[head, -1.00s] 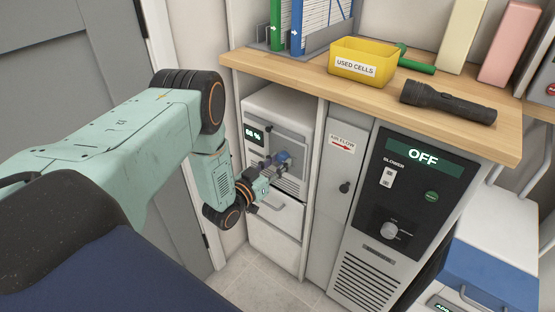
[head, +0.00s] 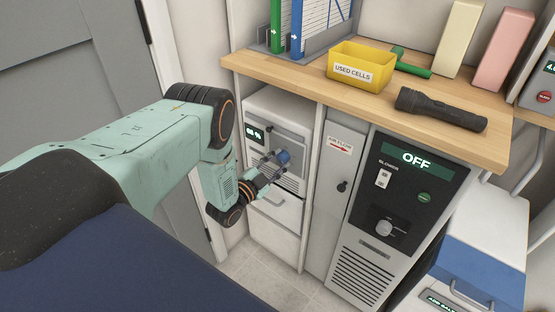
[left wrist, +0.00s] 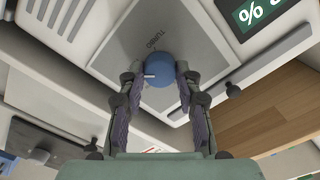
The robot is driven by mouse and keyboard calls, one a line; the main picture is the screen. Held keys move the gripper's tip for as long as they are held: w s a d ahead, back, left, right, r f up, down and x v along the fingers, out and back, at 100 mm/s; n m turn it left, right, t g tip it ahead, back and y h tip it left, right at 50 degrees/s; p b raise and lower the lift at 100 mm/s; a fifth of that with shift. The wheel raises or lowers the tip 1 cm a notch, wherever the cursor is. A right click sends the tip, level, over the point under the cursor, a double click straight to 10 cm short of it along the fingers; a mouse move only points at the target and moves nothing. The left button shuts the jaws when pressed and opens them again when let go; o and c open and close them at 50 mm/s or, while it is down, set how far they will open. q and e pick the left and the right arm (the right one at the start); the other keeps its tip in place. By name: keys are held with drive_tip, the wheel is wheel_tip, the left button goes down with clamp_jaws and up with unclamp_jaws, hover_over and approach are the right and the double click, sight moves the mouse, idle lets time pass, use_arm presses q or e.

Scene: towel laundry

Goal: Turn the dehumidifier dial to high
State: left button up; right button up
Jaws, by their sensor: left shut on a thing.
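The dehumidifier (head: 262,116) is a pale unit under the wooden counter with a small green percent display (head: 255,133). Its round blue dial (head: 284,156) sits on a grey front panel. In the left wrist view the dial (left wrist: 160,68) shows a short white mark at its left side, and the word "TURBO" is on the panel just above it. My left gripper (head: 273,166) is at the dial; its two fingers (left wrist: 160,84) are shut on opposite sides of it. The other dial labels are hidden or too small to read. My right gripper is not in view.
A blower cabinet (head: 408,188) reading "OFF" stands to the right, with an air flow panel (head: 338,165) between. The counter (head: 300,73) above holds a yellow "USED CELLS" bin (head: 361,72) and a black flashlight (head: 440,108). A drawer (head: 275,206) is below the dehumidifier panel.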

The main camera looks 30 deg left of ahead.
use_arm(q)
drive_tip(key=shift+m, duration=0.6)
drive_tip(key=o, duration=1.2)
drive_tip(key=shift+c, duration=0.2)
drive_tip(key=s, duration=1.2)
drive_tip(key=shift+a, duration=0.45)
